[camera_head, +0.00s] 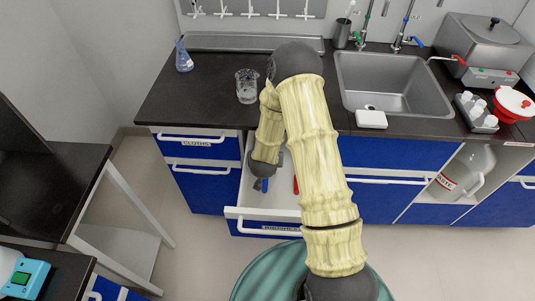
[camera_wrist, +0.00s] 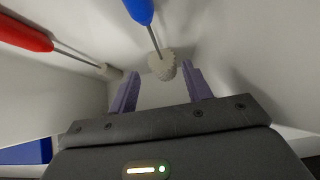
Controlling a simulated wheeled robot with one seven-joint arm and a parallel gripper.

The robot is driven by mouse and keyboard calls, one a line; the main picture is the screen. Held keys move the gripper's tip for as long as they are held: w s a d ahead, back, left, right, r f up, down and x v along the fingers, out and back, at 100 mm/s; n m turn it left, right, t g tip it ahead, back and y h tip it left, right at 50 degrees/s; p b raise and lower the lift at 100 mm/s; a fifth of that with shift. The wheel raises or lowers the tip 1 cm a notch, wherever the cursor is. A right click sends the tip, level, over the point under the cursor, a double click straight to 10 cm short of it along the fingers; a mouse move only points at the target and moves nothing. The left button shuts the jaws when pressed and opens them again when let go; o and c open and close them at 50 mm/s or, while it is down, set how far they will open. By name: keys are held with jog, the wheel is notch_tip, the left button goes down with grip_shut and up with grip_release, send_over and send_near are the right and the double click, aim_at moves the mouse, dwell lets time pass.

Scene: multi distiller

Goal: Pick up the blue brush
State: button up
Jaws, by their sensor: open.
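The blue brush lies in the open white drawer (camera_head: 245,212). In the wrist view its blue handle (camera_wrist: 140,10) enters from the top, and a thin metal shaft leads to a pale bristle head (camera_wrist: 162,66). My gripper (camera_wrist: 160,68) is open, with its two purple fingers apart and the bristle head showing between or just beyond their tips. No grip on the brush shows. In the head view a bit of the blue handle (camera_head: 265,185) shows beside my gripper (camera_head: 258,184), whose fingers are hard to make out there. My arm covers part of the drawer.
A red brush (camera_wrist: 25,35) lies left of the blue one in the wrist view; its red handle (camera_head: 296,185) also shows in the head view. The drawer walls stand close around my gripper. A glass beaker (camera_head: 247,88) and the sink (camera_head: 395,85) are on the counter above.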

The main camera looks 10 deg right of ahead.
jog(key=x, duration=0.5)
jog(key=shift+f, duration=0.2)
jog(key=shift+c, duration=0.2)
jog(key=c, duration=0.9)
jog(key=shift+o, duration=0.2)
jog(key=shift+r, duration=0.15)
